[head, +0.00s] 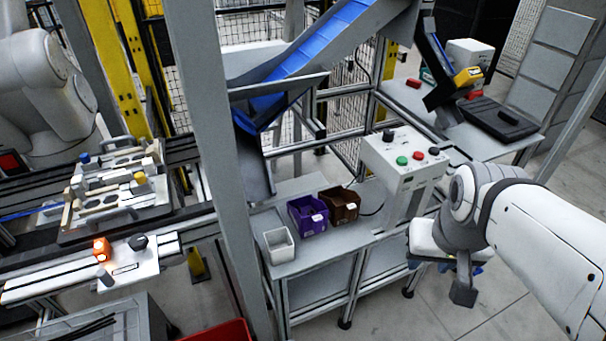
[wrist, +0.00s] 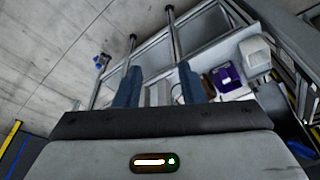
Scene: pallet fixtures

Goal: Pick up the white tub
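The white tub (head: 279,245) stands upright and looks empty, at the left end of the low grey table, beside a purple bin (head: 308,215). In the wrist view a white open box (wrist: 255,54) beside the purple bin appears to be the same tub, at the upper right. My gripper (wrist: 159,70) is open, its two blue fingers apart with nothing held between them. In the head view my gripper is at the right, past the right end of the table and well away from the tub. Its fingers are partly hidden there.
A brown bin (head: 340,205) stands right of the purple one. A control box (head: 404,165) with coloured buttons rises at the table's right end, between my arm and the bins. A grey post (head: 215,150) stands just left of the tub. A blue chute (head: 310,55) slopes down behind.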

